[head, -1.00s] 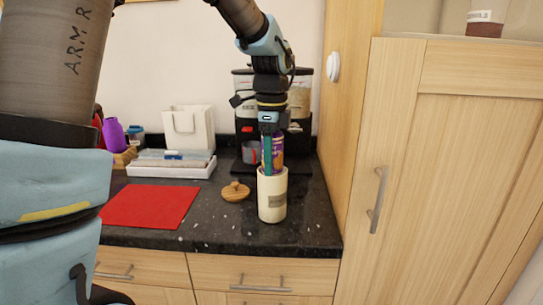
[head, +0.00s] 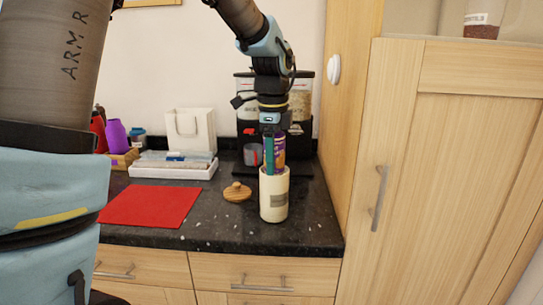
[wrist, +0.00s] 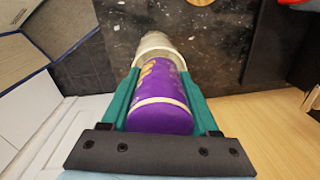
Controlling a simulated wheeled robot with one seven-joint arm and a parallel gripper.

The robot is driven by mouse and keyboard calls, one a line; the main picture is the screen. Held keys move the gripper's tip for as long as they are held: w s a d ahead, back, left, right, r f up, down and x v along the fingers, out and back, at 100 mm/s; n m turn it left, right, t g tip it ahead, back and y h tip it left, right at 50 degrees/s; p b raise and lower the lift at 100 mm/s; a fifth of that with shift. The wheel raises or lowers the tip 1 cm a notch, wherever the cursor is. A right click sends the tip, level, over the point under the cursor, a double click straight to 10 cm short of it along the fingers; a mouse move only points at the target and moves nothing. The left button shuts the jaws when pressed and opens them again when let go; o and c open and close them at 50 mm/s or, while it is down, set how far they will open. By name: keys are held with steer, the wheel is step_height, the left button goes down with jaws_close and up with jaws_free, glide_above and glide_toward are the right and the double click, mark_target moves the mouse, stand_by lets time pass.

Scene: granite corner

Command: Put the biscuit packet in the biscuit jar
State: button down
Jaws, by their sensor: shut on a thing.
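The biscuit packet is a purple cylinder (wrist: 165,95) between my gripper's two green fingers in the wrist view. In the head view the packet (head: 279,155) is upright, and its lower part is hidden inside the cream biscuit jar (head: 274,203). The jar stands upright near the counter's front edge, and its rim shows beyond the packet in the wrist view (wrist: 152,42). My gripper (head: 269,155) points down over the jar mouth, shut on the packet. Whether the packet touches the jar's bottom is hidden. The round wooden lid (head: 237,192) lies on the counter left of the jar.
A red mat (head: 150,206) lies to the left. Behind it are a white tray (head: 170,173) and a white bag (head: 191,133). A dark dispenser machine (head: 300,140) stands behind the jar. A tall wooden cabinet (head: 333,130) closes the right side.

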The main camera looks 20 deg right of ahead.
mark_target(271, 178)
steer(key=shift+g, duration=0.3)
steer(key=f, duration=0.3)
steer(key=a+f, duration=0.1)
steer(key=f, duration=0.1)
steer(key=shift+s, duration=0.35)
steer(key=shift+c, duration=0.3)
jaws_free()
steer(key=shift+w+d, duration=0.1)
steer(key=r+p, duration=0.1)
steer(key=p, duration=0.1)
steer(key=r+p, duration=0.3)
steer(key=r, duration=0.1)
steer(key=shift+w+d+r+p, duration=0.25)
steer(key=shift+d+p, duration=0.15)
steer(key=shift+r+p, duration=0.6)
steer(key=shift+r, duration=0.2)
steer(key=shift+w, duration=0.1)
